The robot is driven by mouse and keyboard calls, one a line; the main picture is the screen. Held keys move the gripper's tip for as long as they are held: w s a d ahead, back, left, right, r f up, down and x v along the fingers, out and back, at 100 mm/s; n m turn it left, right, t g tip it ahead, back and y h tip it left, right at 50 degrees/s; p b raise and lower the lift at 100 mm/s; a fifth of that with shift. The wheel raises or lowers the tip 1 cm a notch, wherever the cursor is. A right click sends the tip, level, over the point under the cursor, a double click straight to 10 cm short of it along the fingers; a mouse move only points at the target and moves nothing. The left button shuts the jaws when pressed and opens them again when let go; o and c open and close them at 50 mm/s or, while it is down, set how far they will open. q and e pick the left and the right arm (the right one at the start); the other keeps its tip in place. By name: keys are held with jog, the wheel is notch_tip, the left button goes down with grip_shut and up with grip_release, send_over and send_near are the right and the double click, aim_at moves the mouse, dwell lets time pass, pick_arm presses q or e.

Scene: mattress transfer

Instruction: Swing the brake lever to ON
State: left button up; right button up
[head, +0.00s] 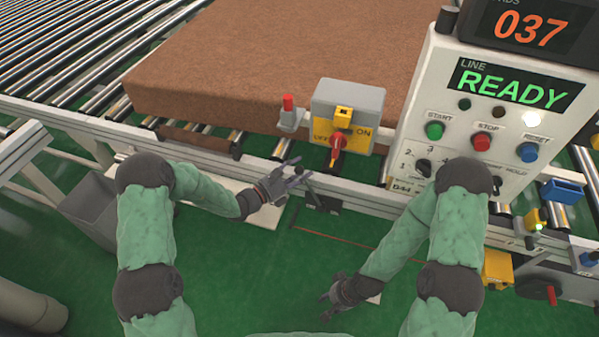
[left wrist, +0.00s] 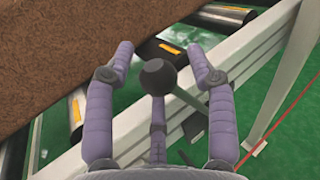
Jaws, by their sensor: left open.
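A grey box (head: 365,97) on the conveyor's front rail has a yellow plate marked OFF on the left and ON on the right. Its red knob (head: 338,138) has a dark and yellow handle pointing down. Lower left of it, a grey rod with a dark ball knob rises from a black bracket (head: 322,203) on the rail. My left gripper (head: 296,172) is open beside this rod. In the left wrist view the ball knob (left wrist: 157,77) appears between my spread fingers; contact cannot be told. My right gripper (head: 328,302) is open and empty, low over the green floor.
A large brown mattress (head: 250,60) lies on the roller conveyor behind the rail. A control panel (head: 470,120) reading READY, with several buttons, stands at the right. A small red-topped post (head: 288,104) is left of the grey box. A grey bin (head: 92,205) stands at the left.

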pick_arm(q)
jog(key=shift+w+d, duration=0.1)
grip_shut()
